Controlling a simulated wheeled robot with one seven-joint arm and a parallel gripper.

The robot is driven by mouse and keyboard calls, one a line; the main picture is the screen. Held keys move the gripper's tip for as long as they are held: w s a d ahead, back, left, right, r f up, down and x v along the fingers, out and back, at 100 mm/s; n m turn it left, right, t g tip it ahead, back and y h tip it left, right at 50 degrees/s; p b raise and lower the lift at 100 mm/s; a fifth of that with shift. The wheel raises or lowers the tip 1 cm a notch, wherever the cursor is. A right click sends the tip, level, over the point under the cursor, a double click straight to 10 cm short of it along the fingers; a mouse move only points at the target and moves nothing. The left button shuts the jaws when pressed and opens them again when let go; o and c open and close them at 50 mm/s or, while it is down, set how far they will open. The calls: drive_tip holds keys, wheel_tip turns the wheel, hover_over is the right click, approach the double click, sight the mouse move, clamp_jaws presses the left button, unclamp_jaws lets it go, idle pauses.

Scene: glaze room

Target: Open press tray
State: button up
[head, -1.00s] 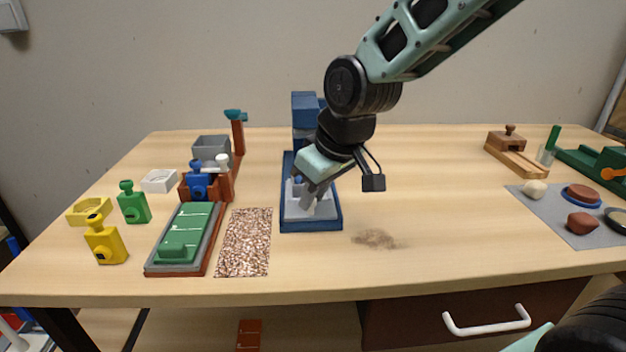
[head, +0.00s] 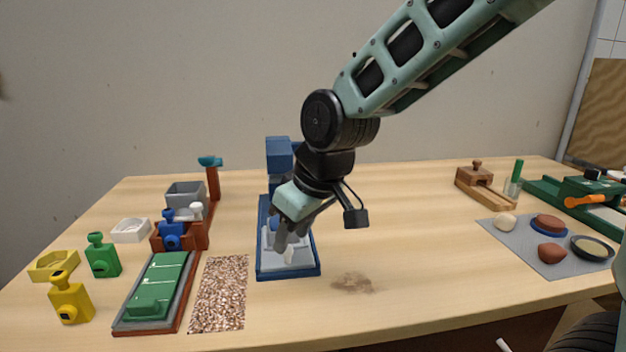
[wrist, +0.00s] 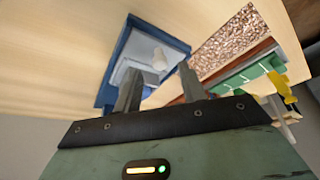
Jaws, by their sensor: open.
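The blue press (head: 287,273) stands on the table left of centre, with an upright block at its back. Its pale grey tray (head: 303,264) lies in the blue base, with a small light knob (head: 288,256) at its front. My gripper (head: 291,243) is over the tray, fingers pointing down, and partly hides it. In the wrist view the open fingers (wrist: 160,76) are apart with nothing between them. The light knob (wrist: 160,58) shows beyond them on the tray (wrist: 120,73). I cannot tell whether a finger touches the tray.
A speckled mat (head: 220,290) and a green board in a brown frame (head: 158,285) lie left of the press. Several coloured bottles stand further left. A grey mat (head: 545,262) with round pieces lies at right. The table between press and grey mat is clear, apart from a brown stain (head: 352,283).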

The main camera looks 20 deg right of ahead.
drive_tip(key=p+v, duration=0.1)
drive_tip(key=v, duration=1.4)
drive_tip(key=shift+p, duration=0.4)
drive_tip(key=shift+f, duration=0.1)
drive_tip(key=s+a+f+n+g+p, duration=0.1)
drive_tip(key=s+a+f+g+p, duration=0.1)
drive_tip(key=s, duration=0.5)
drive_tip(key=s+a+f+n+g+h+p, duration=0.1)
drive_tip(key=s+a+f+p, duration=0.3)
drive_tip(key=s+f+p, duration=0.2)
drive_tip(key=s+f, duration=0.1)
drive_tip(key=s, duration=0.1)
drive_tip(key=shift+s+g, duration=0.3)
drive_tip(key=shift+g, duration=0.1)
drive_tip(key=shift+a, duration=0.15)
